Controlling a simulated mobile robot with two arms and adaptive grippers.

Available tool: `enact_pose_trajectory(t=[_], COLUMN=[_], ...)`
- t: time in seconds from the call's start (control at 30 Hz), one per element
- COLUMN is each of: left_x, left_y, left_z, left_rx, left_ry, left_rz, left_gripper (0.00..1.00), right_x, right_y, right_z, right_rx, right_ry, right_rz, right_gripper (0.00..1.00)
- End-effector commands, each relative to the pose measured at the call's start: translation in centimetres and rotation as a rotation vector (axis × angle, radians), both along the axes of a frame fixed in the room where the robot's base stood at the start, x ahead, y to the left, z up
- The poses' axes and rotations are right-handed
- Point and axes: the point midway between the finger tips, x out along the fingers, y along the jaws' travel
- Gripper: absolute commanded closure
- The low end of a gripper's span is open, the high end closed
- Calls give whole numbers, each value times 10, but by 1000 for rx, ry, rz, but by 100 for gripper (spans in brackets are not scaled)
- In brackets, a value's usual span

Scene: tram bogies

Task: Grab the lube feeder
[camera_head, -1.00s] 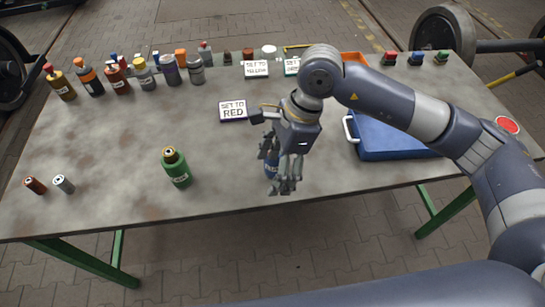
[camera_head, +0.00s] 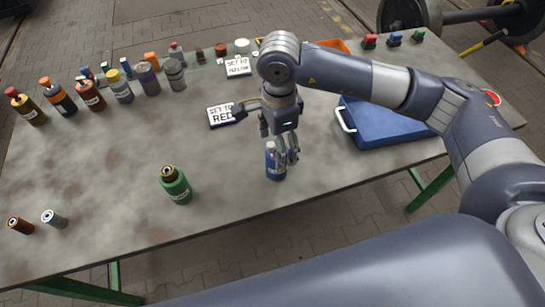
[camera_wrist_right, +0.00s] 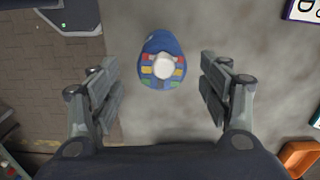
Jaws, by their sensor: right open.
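The likely lube feeder (camera_head: 274,165) is a blue cylinder with a white top, standing near the table's front edge; its name cannot be read. In the right wrist view, the blue feeder (camera_wrist_right: 160,43) shows its round white centre and a ring of coloured patches. My right gripper (camera_head: 284,152) is above and partly in front of it, hiding some of it. In the right wrist view, the right gripper (camera_wrist_right: 161,80) is open. The feeder appears between and a little beyond the fingers, with clear space on both sides. My left gripper is not in view.
A green bottle (camera_head: 176,185) stands to the left on the grey table (camera_head: 130,160). A blue case (camera_head: 385,125) lies to the right. Several bottles line the back left. Two small cylinders (camera_head: 20,225) lie at the front left.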

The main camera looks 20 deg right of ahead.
Motion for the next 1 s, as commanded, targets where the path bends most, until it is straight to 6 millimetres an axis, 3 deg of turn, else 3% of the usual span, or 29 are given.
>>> enact_pose_trajectory(t=[0.27,0.47,0.63,0.9,1.0], left_x=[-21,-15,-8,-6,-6], left_y=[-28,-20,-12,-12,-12], left_z=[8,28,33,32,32], left_rx=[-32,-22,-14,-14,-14], left_ry=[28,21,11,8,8], left_rz=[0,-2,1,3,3], left_gripper=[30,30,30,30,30], right_x=[1,1,2,2,2], right_y=[0,1,1,1,1], right_z=[-26,-49,-72,-77,-77], right_rx=[1,1,2,1,2], right_ry=[0,3,2,-2,-2], right_rz=[-1,-2,-2,0,0], right_gripper=[29,29,29,29,49])
